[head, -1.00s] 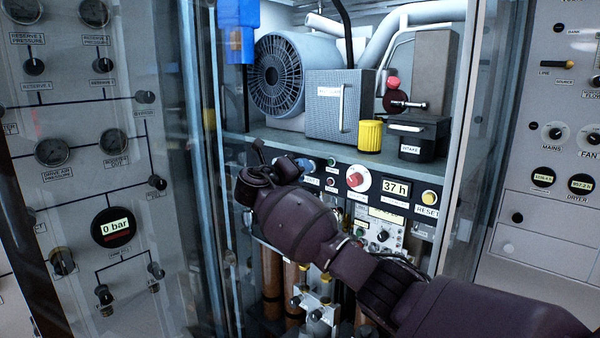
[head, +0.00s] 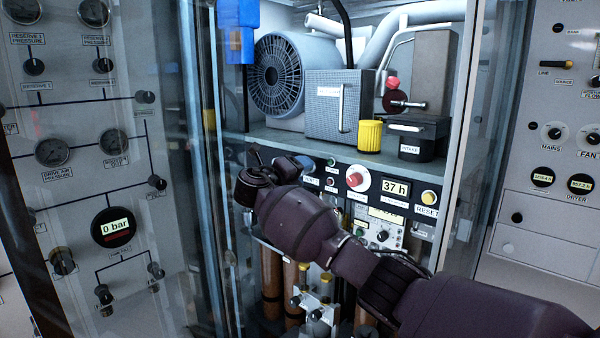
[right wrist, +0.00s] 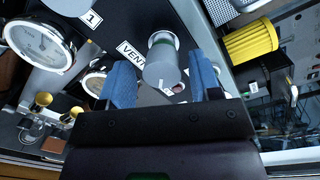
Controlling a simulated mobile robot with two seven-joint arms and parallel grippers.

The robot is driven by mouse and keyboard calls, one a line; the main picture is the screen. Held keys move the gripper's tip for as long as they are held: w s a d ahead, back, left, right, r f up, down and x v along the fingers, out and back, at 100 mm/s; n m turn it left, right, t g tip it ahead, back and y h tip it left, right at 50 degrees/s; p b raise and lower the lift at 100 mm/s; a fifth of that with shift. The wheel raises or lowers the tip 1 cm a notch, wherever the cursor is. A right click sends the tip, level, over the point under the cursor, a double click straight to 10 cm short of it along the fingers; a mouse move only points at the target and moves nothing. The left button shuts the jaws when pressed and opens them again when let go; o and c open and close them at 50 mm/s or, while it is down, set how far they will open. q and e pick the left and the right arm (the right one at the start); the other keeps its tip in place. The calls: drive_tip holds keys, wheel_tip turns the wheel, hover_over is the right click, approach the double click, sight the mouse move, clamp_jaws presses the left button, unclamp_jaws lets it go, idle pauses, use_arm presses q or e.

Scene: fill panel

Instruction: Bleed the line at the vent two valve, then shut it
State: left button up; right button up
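In the right wrist view, a grey round knob (right wrist: 163,62) stands out from a dark panel beside a label (right wrist: 132,54) reading "VENT"; its number is hidden. My right gripper (right wrist: 160,72) is open, with one blue finger on each side of the knob. A gap shows on both sides, so the fingers look apart from it. In the head view my right gripper (head: 258,172) is at the left end of the cabinet's dark control strip; its wrist hides the knob and its fingertips are unclear. My left gripper is not in view.
Another knob (right wrist: 68,4) sits near a "1" label, with gauges (right wrist: 45,42) close by at left. A yellow filter (head: 369,135) and the shelf (head: 285,146) are above. A 0 bar gauge (head: 112,227) is on the left panel. Glass door edges flank the cabinet.

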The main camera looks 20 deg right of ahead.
drive_tip(key=shift+a+r, duration=0.1)
drive_tip(key=v, duration=1)
drive_tip(key=shift+a+b, duration=0.3)
drive_tip(key=shift+b, duration=0.1)
drive_tip(key=shift+s, duration=0.15)
